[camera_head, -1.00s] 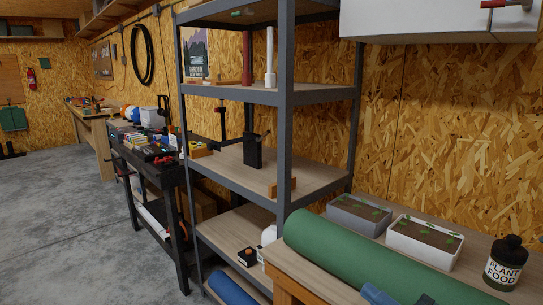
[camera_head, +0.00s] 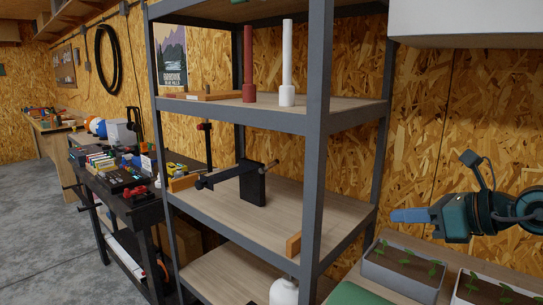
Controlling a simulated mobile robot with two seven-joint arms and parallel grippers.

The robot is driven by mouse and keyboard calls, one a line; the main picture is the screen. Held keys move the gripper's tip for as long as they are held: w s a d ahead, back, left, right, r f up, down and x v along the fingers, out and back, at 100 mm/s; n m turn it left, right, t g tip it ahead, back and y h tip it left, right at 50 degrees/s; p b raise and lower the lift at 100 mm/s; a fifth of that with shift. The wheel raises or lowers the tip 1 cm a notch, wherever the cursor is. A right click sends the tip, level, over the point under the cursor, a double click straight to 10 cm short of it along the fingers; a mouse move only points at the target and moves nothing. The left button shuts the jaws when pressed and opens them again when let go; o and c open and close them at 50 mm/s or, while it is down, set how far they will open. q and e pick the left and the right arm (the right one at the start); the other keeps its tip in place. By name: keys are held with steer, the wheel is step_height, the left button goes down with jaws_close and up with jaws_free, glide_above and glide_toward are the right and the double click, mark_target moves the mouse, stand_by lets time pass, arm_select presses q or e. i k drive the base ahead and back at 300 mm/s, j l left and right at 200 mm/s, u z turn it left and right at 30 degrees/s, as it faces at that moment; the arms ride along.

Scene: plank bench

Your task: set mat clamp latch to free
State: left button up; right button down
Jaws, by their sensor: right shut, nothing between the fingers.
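A black upright block (camera_head: 253,187) stands on the middle shelf, with a dark bar (camera_head: 222,175) reaching left from it. It may be the mat clamp, but I cannot tell for certain, and I cannot make out a latch setting. My right gripper (camera_head: 402,215) is at the right, in front of the chipboard wall and above the planter trays. Its blue fingers are shut and empty, pointing left, well apart from the black block. A shelf post stands between them in the picture. My left gripper is not in view.
The grey shelf posts (camera_head: 318,150) and the upper shelf (camera_head: 220,108) bound the middle shelf (camera_head: 310,207). Seedling trays (camera_head: 400,280) and part of a green roll (camera_head: 352,295) are at the lower right. A cluttered black workbench (camera_head: 135,200) stands at the left.

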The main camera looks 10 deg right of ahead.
mark_target(271, 166)
steer(key=i+j, duration=0.25)
steer(key=i, duration=0.2)
steer(key=i+j, duration=0.2)
steer(key=i, duration=0.2)
